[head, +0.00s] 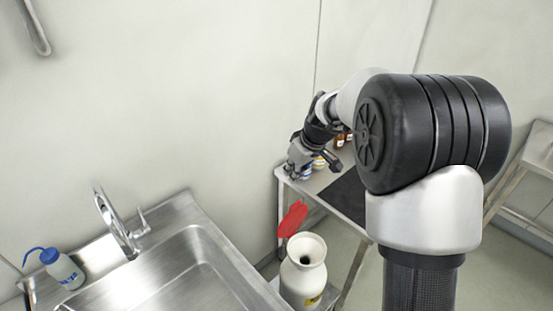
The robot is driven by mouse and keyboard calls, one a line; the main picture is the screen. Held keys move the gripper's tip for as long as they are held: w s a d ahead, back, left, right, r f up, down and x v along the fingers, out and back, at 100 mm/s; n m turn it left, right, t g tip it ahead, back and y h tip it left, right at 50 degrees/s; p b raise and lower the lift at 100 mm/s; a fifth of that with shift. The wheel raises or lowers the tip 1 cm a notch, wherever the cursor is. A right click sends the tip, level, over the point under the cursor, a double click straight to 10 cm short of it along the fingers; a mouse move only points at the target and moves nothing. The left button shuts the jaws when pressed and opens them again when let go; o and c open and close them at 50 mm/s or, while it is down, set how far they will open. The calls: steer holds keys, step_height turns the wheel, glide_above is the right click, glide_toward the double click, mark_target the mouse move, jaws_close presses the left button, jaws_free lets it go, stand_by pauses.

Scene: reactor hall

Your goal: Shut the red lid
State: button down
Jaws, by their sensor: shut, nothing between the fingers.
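The red lid (292,219) stands open and tilted up at the back of the mouth of a cream-white can (303,277). The can's dark round opening shows uncovered. My gripper (294,174) is above and behind the lid in the picture, near the corner of a metal table, and apart from the lid. Its fingers are shut and hold nothing. The fingertips are small in this view, and my arm covers part of the table behind them.
A steel sink (190,270) with a tap (118,226) is left of the can. A blue-capped wash bottle (62,268) stands at its left. The metal table (318,189) bears a black mat (345,195) and small brown bottles (339,140). The wall is close behind.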

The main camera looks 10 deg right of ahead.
steer(key=s+d+f+b+x, duration=0.1)
steer(key=d+b+x, duration=0.1)
steer(key=x, duration=1)
steer(key=shift+d+f+n+b, duration=0.3)
steer(key=shift+d+b, duration=0.05)
steer(key=shift+b, duration=0.15)
steer(key=shift+s, duration=0.1)
steer(key=shift+s+d, duration=0.1)
